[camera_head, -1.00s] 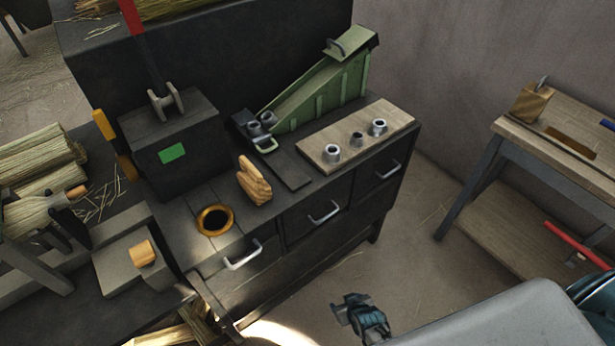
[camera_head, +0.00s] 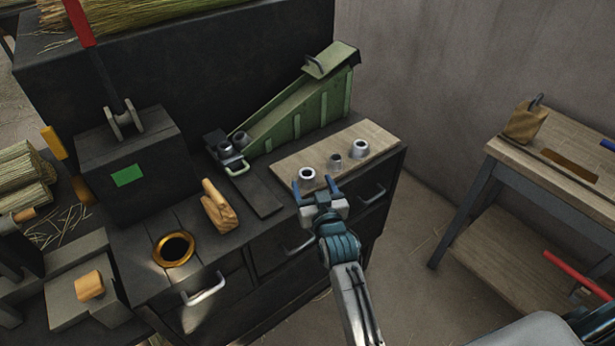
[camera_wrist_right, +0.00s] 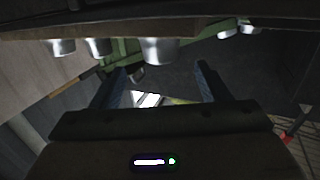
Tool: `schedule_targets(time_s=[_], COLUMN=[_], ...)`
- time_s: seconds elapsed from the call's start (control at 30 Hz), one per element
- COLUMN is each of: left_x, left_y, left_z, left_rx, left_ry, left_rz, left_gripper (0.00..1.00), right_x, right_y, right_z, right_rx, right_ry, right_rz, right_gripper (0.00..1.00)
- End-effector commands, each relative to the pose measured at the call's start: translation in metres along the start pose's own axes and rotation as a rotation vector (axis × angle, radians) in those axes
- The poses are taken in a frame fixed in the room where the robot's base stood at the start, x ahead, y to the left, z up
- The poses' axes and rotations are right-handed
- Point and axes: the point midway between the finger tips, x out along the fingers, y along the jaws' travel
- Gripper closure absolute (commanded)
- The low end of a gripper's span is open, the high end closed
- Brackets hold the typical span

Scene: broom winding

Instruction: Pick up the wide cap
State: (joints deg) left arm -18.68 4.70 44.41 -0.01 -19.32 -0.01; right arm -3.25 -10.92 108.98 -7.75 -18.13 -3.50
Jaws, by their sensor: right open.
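Three grey metal caps stand on a wooden board (camera_head: 385,135) on the dark workbench: a left cap (camera_head: 307,175), a smaller middle cap (camera_head: 335,162) and a right cap (camera_head: 360,149). I cannot tell surely which of the outer two is the wide cap. My right gripper (camera_head: 321,190) is open and empty, just in front of the left cap at the board's front edge. In the right wrist view, which looks upside down, a cap (camera_wrist_right: 158,49) shows beyond the open fingers (camera_wrist_right: 160,78), apart from them. My left gripper is not in view.
A green chute (camera_head: 300,105) with two more grey caps (camera_head: 232,143) at its foot stands behind the board. Drawer handles (camera_head: 204,288) stick out in front.

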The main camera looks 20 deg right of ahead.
Motion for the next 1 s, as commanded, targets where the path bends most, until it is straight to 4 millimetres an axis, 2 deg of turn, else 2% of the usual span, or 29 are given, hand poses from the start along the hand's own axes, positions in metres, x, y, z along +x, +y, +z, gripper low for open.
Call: schedule_targets(time_s=[0.1, 0.27, 0.4, 0.57, 0.87, 1.0], left_x=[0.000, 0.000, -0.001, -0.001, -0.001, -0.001], left_y=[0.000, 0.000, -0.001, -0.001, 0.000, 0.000], left_z=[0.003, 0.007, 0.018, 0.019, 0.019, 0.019], left_rx=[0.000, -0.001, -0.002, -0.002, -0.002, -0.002], left_ry=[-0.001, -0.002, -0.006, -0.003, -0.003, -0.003], left_rz=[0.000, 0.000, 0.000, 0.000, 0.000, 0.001], left_gripper=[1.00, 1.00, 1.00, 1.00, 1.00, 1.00], right_x=[0.016, 0.027, 0.047, 0.068, 0.073, 0.073], right_y=[0.000, 0.000, 0.000, -0.001, -0.001, -0.001], right_z=[-0.001, 0.000, -0.001, 0.002, 0.003, 0.003], right_rx=[-0.001, 0.000, 0.000, 0.000, 0.001, 0.001], right_ry=[0.000, -0.001, -0.002, -0.001, -0.003, -0.003], right_rz=[0.000, -0.001, -0.001, -0.002, -0.002, -0.002], right_gripper=[0.31, 0.31, 0.31, 0.31, 0.31, 0.54])
